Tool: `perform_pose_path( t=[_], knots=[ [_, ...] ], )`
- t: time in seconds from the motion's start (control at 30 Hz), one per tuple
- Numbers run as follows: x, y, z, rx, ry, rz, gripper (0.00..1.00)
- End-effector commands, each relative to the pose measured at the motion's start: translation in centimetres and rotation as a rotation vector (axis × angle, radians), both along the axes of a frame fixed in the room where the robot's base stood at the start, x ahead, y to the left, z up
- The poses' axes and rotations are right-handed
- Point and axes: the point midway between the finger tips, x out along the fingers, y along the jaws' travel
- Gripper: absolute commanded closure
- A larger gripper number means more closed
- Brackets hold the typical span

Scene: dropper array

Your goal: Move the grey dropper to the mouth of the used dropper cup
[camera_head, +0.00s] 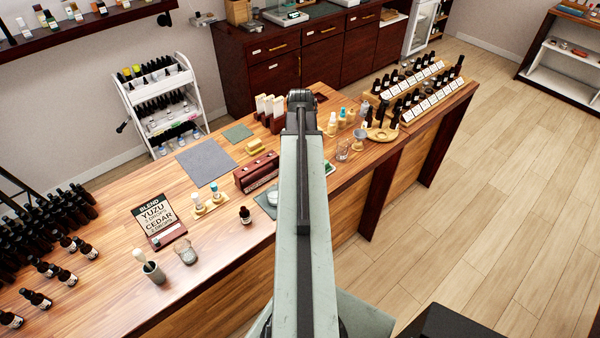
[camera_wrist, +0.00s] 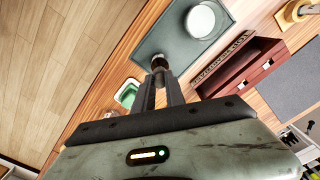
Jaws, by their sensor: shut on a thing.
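My gripper (camera_wrist: 160,82) is shut on a small dark grey piece with a rounded end (camera_wrist: 158,62), which I take to be the grey dropper. Only its end shows between the fingertips; the rest is hidden. It appears over the edge of the grey-green tray (camera_wrist: 163,38) in the wrist view. In the head view my arm hides the gripper and dropper. A grey cup (camera_head: 154,273) with a pale-ended stick leaning in it stands at the table's front left, likely the used dropper cup; no label shows. It is not visible in the wrist view.
A clear glass jar (camera_head: 187,254) stands beside the grey cup. A dark bottle (camera_head: 245,215), a blend sign (camera_head: 158,221) and a red-brown box (camera_head: 256,172) stand nearby. The tray holds a white dish (camera_wrist: 200,20). A green dish (camera_wrist: 127,93) lies left of the gripper.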

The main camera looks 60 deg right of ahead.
Motion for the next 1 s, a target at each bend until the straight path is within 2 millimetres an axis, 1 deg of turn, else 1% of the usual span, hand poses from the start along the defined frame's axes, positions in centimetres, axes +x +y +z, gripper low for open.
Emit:
perform_pose_path(
  t=[0.03, 0.2, 0.53, 0.6, 0.73, 1.0],
  knots=[
    [0.0, 0.0, 1.0, 0.0, 0.0, 0.0, 0.96],
    [0.0, 0.0, 3.6, 0.0, 0.0, 0.001, 0.96],
    [0.1, 0.0, 8.0, 0.0, 0.0, 0.001, 0.96],
    [0.1, 0.0, 8.3, 0.0, 0.0, 0.001, 0.96],
    [0.1, 0.0, 7.9, 0.0, 0.0, 0.001, 0.96],
    [0.0, 0.0, 7.9, 0.0, 0.0, 0.001, 0.96]
  ],
)
